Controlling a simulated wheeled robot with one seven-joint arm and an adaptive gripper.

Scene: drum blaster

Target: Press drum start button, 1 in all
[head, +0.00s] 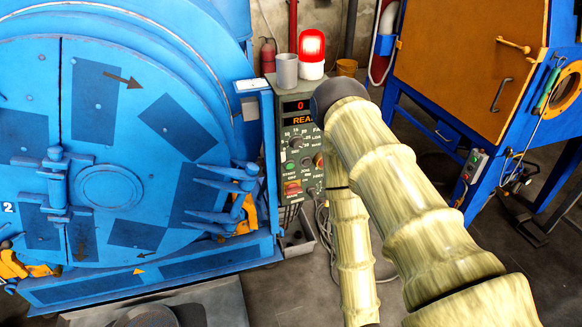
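The drum machine's grey-green control panel (290,140) stands at the centre, right of the big blue drum (110,150). A green button (292,165) shows on its left side, with a small label below that I cannot read for sure. A red display (300,106) reads 0, and orange letters "REA" show under it, cut off by my arm. My pale, ringed arm crosses in front of the panel's right edge and hides part of it. My gripper is not in view.
A lit red beacon (312,55) and a grey cup (287,71) stand on top of the panel. A blue cabinet with an orange-brown door (470,60) stands at the right. Blue door handles (225,195) jut out left of the panel. Cables (323,225) hang below it.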

